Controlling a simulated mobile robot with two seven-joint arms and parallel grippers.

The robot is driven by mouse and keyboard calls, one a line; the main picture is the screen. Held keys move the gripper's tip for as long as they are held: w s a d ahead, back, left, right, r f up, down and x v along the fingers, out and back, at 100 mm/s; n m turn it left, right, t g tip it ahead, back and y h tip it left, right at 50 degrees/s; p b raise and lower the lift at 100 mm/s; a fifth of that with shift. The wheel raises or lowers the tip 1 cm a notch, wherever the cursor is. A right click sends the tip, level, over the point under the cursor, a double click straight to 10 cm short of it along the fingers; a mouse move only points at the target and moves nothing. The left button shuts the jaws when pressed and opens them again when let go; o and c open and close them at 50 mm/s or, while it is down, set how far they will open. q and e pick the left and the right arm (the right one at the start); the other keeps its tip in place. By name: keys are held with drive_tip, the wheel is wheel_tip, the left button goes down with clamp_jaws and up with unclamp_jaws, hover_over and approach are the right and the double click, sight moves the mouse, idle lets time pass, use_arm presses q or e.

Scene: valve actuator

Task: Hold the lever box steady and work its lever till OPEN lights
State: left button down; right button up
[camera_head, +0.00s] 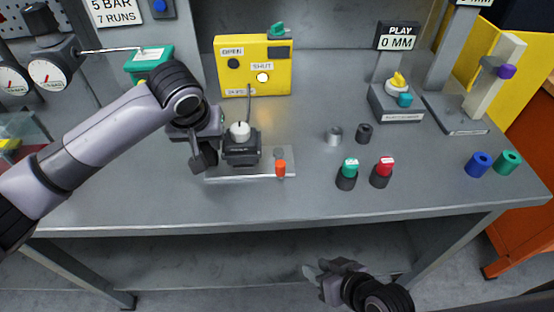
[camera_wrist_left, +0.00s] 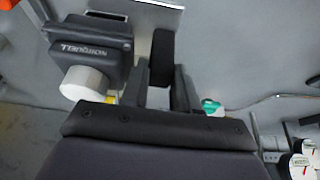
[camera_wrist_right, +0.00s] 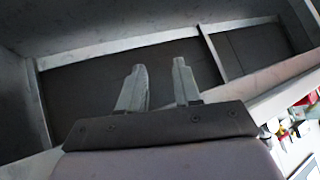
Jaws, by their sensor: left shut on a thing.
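The lever box appears to be the small dark box (camera_head: 241,153) with a white round cap, standing on a pale plate (camera_head: 225,179) on the bench. It also shows in the left wrist view (camera_wrist_left: 92,42). My left gripper (camera_head: 205,152) is at the box's left side, its fingers closed around a dark bar (camera_wrist_left: 163,45) that looks like the lever. How the bar joins the box is hidden. A yellow indicator box (camera_head: 225,82) behind it has a dark OPEN lamp (camera_head: 233,63) and a bright SHUT lamp (camera_head: 262,77). My right gripper (camera_head: 328,277) is open and empty, in front of the bench.
An orange-capped peg (camera_head: 280,168) stands at the plate's right end. Green-topped (camera_head: 348,172) and red-topped (camera_head: 382,170) pieces stand to the right. A dial gauge (camera_head: 50,72) is at the left. The bench's front middle is clear.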

drive_tip(key=a+r+n+g+y, duration=0.3)
drive_tip(key=a+r+n+g, duration=0.15)
drive_tip(key=a, duration=0.55)
wheel_tip(320, 180, up, 25)
drive_tip(key=n+g+h, duration=0.3)
drive_tip(key=n+h, duration=0.5)
drive_tip(key=n, duration=1.1)
hover_over(281, 163)
wheel_tip(281, 163, down, 12)
clamp_jaws()
